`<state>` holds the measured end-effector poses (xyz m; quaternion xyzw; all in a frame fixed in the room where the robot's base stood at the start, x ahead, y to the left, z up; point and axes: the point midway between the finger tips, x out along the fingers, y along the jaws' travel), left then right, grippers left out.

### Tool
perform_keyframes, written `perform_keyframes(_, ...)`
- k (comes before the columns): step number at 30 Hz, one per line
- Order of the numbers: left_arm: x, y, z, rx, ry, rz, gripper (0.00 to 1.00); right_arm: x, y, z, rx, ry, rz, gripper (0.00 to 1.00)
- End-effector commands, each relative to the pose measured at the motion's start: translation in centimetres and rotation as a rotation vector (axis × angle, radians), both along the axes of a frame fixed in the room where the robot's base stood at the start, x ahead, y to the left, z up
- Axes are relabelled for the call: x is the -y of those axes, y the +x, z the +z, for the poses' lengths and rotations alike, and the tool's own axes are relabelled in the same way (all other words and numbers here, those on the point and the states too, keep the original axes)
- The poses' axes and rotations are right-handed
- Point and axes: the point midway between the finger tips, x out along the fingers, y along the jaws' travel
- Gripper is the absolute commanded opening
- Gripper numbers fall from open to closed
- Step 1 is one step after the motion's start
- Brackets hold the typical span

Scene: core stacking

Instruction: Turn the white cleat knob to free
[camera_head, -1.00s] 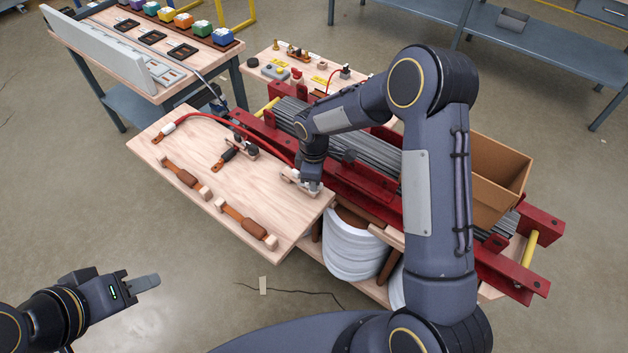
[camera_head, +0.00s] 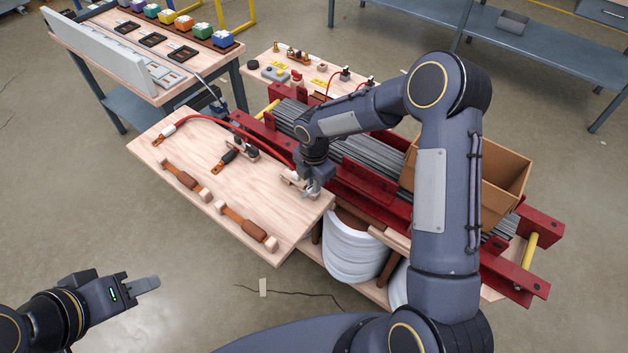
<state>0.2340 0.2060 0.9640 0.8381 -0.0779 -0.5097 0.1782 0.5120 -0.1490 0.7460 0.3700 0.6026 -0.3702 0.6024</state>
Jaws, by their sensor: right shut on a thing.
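The white cleat knob (camera_head: 296,176) is at the right end of the light wooden board (camera_head: 225,215), where the red cable (camera_head: 228,122) ends. It is small and mostly hidden by my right gripper (camera_head: 310,190). The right gripper points down at the board's right edge and is shut on the knob. How far the knob is turned cannot be made out. My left gripper (camera_head: 150,284) is at the lower left over the floor, away from the board. Its fingers overlap in this view, so its opening is unclear.
A dark clamp (camera_head: 238,152) and two brown strap pieces (camera_head: 185,178) (camera_head: 245,222) are on the board. A red frame with grey bars (camera_head: 375,170) and a cardboard box (camera_head: 505,185) lie to the right. White coils (camera_head: 355,245) hang below.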

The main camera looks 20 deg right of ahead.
Motion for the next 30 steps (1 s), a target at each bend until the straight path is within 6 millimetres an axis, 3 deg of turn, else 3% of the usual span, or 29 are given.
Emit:
perform_keyframes(12,-0.01,0.0,0.38,0.0,0.0,0.0,0.36,-0.02,0.04,0.08,0.001,0.001,0.184,0.0)
perform_keyframes(29,0.0,0.0,0.4,0.0,0.0,0.0,0.36,-0.03,0.05,0.07,0.002,0.0,0.211,0.0)
perform_keyframes(30,0.0,0.0,0.4,0.0,0.0,0.0,0.36,-0.03,0.05,0.07,0.002,0.0,0.211,0.17)
